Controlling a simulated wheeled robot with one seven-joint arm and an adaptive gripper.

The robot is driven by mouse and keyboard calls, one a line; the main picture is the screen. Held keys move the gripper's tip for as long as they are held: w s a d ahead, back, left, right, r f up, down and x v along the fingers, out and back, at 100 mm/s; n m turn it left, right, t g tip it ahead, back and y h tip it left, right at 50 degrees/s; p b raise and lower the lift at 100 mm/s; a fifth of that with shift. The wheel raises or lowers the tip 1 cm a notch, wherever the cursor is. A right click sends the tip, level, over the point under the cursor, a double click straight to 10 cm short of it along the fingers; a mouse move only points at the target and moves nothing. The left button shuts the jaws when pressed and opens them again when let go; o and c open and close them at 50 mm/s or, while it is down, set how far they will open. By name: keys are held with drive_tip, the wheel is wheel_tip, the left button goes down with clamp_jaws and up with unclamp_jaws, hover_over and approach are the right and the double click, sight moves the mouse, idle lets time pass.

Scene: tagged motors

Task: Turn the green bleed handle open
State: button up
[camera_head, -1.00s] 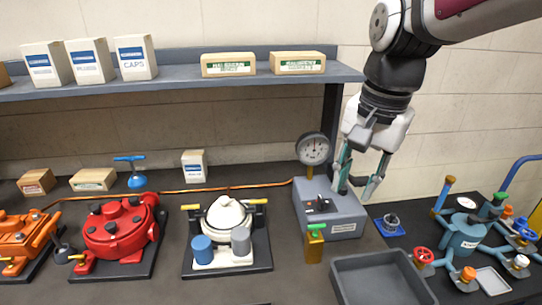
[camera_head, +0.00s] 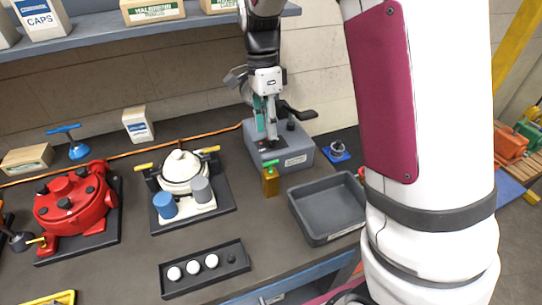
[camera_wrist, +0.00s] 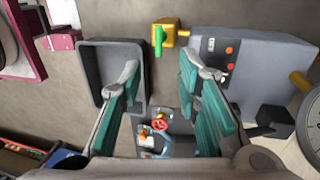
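The green bleed handle (camera_head: 270,163) sits on top of a small brass block (camera_head: 271,184) at the front-left corner of the grey control box (camera_head: 296,150). In the wrist view the green handle (camera_wrist: 158,41) shows beyond my fingertips, with the brass block (camera_wrist: 171,30) beside it. My gripper (camera_head: 267,130) hangs over the grey box, behind and above the handle. In the wrist view my gripper (camera_wrist: 160,74) is open, with nothing between its fingers. The handle lies ahead of the gap and appears apart from both fingers.
A grey tray (camera_head: 325,232) stands right of the brass block. A white-topped motor (camera_head: 182,172) stands to the left, with a black holder (camera_head: 205,268) of white pieces in front.

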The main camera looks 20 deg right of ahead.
sight(270, 167)
drive_tip(key=f, duration=0.3)
drive_tip(key=s+f+p, duration=0.1)
drive_tip(key=f, duration=0.2)
drive_tip(key=s+f, duration=0.1)
drive_tip(key=f, duration=0.2)
drive_tip(key=shift+f, duration=0.25)
clamp_jaws()
